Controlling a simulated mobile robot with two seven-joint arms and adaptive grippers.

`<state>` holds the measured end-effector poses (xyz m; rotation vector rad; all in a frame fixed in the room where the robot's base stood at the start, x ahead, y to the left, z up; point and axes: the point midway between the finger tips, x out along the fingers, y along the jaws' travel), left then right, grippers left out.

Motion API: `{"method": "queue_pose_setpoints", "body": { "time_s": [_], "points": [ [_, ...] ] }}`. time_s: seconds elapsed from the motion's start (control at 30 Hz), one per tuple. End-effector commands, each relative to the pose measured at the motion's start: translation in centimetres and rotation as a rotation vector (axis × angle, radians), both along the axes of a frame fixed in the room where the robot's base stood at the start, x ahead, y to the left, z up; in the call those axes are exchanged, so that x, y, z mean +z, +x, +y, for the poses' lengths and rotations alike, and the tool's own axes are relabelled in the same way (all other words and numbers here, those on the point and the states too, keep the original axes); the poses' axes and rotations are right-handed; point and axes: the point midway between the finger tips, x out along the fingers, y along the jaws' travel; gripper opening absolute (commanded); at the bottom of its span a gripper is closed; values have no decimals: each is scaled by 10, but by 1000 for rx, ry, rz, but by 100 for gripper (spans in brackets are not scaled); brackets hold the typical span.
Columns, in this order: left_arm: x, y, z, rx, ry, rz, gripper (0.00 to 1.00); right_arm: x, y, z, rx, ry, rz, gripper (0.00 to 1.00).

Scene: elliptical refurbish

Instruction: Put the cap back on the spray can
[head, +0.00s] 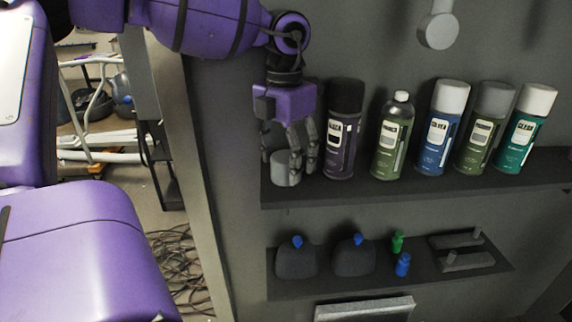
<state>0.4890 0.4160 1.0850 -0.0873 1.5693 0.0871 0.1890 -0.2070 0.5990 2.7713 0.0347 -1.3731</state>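A green spray can (389,142) stands upright on the upper shelf with its pale nozzle top bare; the cans beside it have caps. A loose grey cap (283,171) sits at the left end of the same shelf. My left gripper (295,168) points down over this cap, its dark fingers spread around it. The fingers look open, and a gap shows between the right finger and the cap. Part of the cap is hidden behind a front finger. My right gripper is not in view.
A black-capped can (343,130) stands just right of my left gripper. Blue (440,130), olive (484,130) and teal (525,130) cans stand to the right of the green one. The lower shelf (375,287) holds dark containers and small bottles. A round-ended grey fixture (437,30) is on the wall above.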

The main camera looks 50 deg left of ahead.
Motion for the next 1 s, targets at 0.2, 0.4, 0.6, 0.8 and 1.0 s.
{"method": "queue_pose_setpoints", "body": {
  "time_s": [0.2, 0.4, 0.6, 0.8, 1.0],
  "points": [
    [0, 0, 0, 0, 0, 0, 35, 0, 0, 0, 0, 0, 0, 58],
    [0, 0, 0, 0, 0, 0, 35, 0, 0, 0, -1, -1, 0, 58],
    [3, 0, 0, 0, 0, -2, 35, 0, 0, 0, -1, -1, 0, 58],
    [22, 1, 0, 0, 1, -4, 35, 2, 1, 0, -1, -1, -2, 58],
    [56, -15, -5, -4, -2, -10, 35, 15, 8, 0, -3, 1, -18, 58]
  ]
}}
